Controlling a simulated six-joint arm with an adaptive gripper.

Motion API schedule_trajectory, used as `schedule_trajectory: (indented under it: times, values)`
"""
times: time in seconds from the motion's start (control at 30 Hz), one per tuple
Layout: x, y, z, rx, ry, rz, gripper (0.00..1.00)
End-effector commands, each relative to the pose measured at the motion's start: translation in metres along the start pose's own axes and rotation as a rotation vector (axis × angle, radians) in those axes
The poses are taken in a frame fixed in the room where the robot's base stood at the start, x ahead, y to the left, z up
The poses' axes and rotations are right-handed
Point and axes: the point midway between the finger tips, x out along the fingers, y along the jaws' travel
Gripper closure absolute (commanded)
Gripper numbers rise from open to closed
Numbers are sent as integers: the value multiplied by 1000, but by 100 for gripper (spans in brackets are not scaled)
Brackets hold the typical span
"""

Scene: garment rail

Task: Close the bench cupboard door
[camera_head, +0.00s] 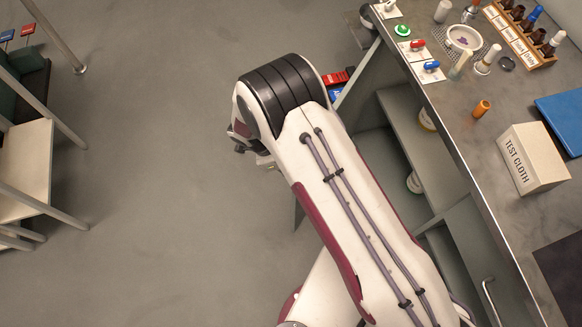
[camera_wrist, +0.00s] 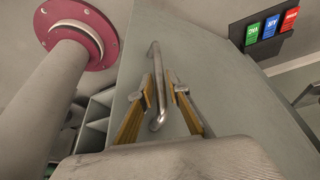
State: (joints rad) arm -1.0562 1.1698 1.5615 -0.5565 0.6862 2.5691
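The bench cupboard door (camera_head: 355,80) is a grey-green panel standing open from the bench, mostly hidden behind my arm in the head view. In the wrist view the door (camera_wrist: 215,85) fills the middle, with a long metal bar handle (camera_wrist: 155,65) on its face. My gripper (camera_wrist: 160,84) has its two yellow-padded fingers on either side of the handle. The fingers look apart, with a gap beside the bar; I cannot tell whether either touches it. In the head view the fingertips are hidden behind my wrist.
The open cupboard shows shelves (camera_head: 425,150) with items on them. The bench top (camera_head: 465,115) carries bottles, a rack (camera_head: 520,35) and a test cloth box (camera_head: 533,158). A seat or table (camera_head: 25,170) stands left; the floor between is clear.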

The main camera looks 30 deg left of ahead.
Motion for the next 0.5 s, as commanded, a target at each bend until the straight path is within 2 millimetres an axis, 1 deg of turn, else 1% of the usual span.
schedule_trajectory:
  times: [0.17,0.2,0.27,0.5]
  values:
    - [0,0,0,0,0,0,84]
    - [0,0,0,0,0,0,86]
    - [0,0,0,0,0,0,100]
    - [0,0,-1,0,1,0,100]
